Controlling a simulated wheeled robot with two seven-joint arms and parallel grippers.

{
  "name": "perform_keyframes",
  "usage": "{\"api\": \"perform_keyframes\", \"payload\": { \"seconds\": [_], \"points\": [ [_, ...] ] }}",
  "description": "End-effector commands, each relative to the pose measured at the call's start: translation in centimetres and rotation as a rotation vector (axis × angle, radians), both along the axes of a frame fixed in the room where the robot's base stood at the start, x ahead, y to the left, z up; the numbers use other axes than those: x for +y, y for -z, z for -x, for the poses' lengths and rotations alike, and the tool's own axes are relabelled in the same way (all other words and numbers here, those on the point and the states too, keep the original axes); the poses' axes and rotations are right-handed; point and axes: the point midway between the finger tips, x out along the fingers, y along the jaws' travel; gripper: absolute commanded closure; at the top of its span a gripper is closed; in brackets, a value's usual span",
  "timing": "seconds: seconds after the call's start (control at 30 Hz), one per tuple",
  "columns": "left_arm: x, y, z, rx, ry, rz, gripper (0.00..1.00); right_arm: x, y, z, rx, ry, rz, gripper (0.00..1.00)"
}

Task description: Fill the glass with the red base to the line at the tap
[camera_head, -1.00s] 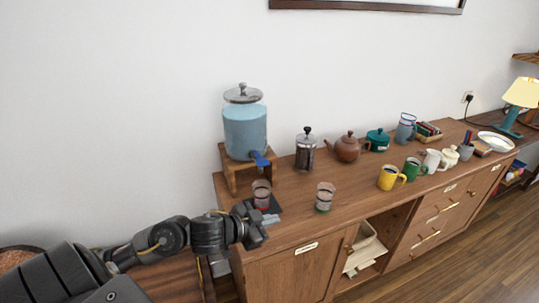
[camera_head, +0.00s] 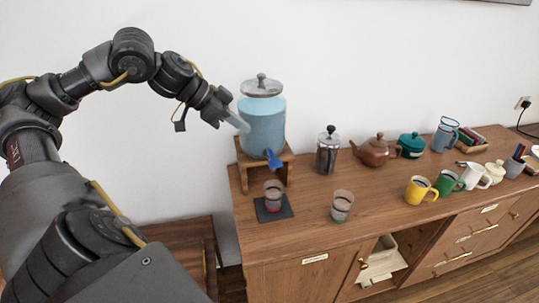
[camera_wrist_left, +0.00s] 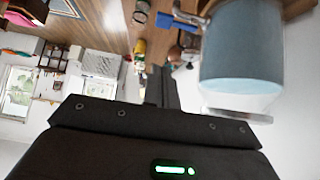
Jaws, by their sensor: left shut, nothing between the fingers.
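The glass with the red base (camera_head: 274,196) stands upright on a dark square mat (camera_head: 287,211), below and in front of the blue tap (camera_head: 273,160). The tap is on the light-blue drink dispenser (camera_head: 263,128), which sits on a wooden stand (camera_head: 285,173). I cannot tell the level in the glass or make out its line. My left gripper (camera_head: 238,121) is shut and empty, raised at the dispenser's left side, above the tap's height; I cannot tell whether it touches. In the left wrist view the dispenser (camera_wrist_left: 243,45) is close beside the fingers (camera_wrist_left: 163,88), with the blue tap (camera_wrist_left: 177,20).
A second glass with a green base (camera_head: 342,207) stands to the right. A coffee press (camera_head: 328,152), a brown teapot (camera_head: 374,151), a teal pot (camera_head: 412,146) and several mugs, including a yellow one (camera_head: 420,190), are farther right. The front-left cabinet top (camera_head: 310,225) is clear.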

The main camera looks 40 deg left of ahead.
Motion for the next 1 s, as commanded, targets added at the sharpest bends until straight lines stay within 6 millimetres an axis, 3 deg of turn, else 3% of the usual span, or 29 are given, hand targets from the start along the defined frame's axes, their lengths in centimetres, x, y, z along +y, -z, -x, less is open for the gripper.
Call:
{"api": "perform_keyframes", "payload": {
  "seconds": [0.33, 0.7, 0.8, 1.0],
  "points": [
    [-1.3, 1.4, -1.5, 0.000, 0.005, 0.005, 1.00, 0.1, -1.8, -0.4, -0.005, 0.000, -0.001, 0.64],
    [-4.2, 6.9, -5.8, 0.000, 0.001, 0.002, 1.00, 0.4, -4.1, -0.7, -0.009, 0.002, -0.005, 0.64],
    [-4.0, 9.0, -5.6, 0.007, -0.003, -0.003, 1.00, 0.4, -3.9, -0.7, -0.009, 0.002, -0.005, 0.64],
    [-4.0, 10.7, -5.7, 0.001, -0.002, -0.002, 1.00, 0.4, -4.1, -0.8, -0.010, 0.002, -0.004, 0.64]
  ]
}}
